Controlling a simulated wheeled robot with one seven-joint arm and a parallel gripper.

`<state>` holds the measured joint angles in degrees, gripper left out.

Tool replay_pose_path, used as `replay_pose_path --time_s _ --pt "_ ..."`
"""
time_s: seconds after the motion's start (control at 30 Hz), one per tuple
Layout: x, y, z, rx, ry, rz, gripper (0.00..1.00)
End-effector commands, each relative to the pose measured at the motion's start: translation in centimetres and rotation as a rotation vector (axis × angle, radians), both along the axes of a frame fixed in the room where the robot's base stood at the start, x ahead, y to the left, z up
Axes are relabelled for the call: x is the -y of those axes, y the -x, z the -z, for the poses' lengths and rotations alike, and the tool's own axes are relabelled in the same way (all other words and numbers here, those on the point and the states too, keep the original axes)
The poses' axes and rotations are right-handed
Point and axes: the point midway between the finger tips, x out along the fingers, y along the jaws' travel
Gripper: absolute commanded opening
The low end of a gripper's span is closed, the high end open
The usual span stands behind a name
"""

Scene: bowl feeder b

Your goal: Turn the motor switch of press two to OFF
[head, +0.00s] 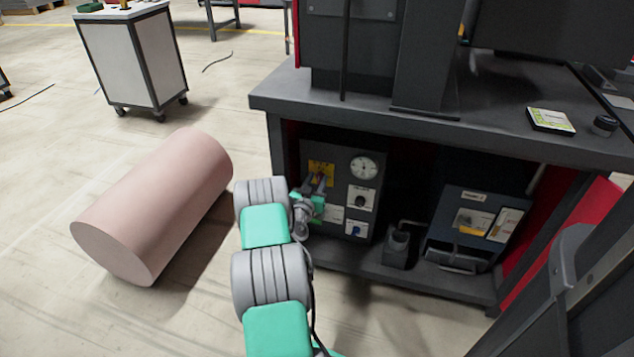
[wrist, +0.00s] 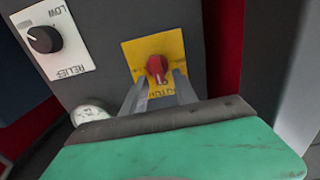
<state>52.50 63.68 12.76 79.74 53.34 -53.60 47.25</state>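The motor switch is a red knob (wrist: 157,67) on a yellow plate (wrist: 135,50), whose lettering is upside down in the wrist view. In the head view the plate (head: 321,167) is on the upper left of a grey control panel (head: 340,155) under the bench. My gripper (wrist: 159,82) is open, its two fingers apart with the knob at their tips. I cannot tell whether they touch it. In the head view my gripper (head: 318,186) is in front of the plate and partly hides the switch. The knob's exact setting is too small to read.
Right of the plate on the panel are a round gauge (head: 364,167) and a black relief knob (head: 361,201), with a blue knob (head: 355,230) below. A black pedestal (head: 397,247) and another box (head: 478,224) stand farther right. The bench top (head: 420,125) overhangs the panel.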

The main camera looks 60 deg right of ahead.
Motion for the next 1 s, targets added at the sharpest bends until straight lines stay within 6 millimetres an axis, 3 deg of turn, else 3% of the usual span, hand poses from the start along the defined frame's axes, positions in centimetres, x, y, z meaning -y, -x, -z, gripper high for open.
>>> replay_pose_path --time_s 0.2,0.6,1.0 --pt "0.09 0.12 0.01 -0.001 -0.001 0.002 0.34" --pt "0.06 0.10 0.03 -0.001 -0.001 0.001 0.01" --pt "0.04 0.11 0.04 -0.001 -0.001 0.001 0.00"
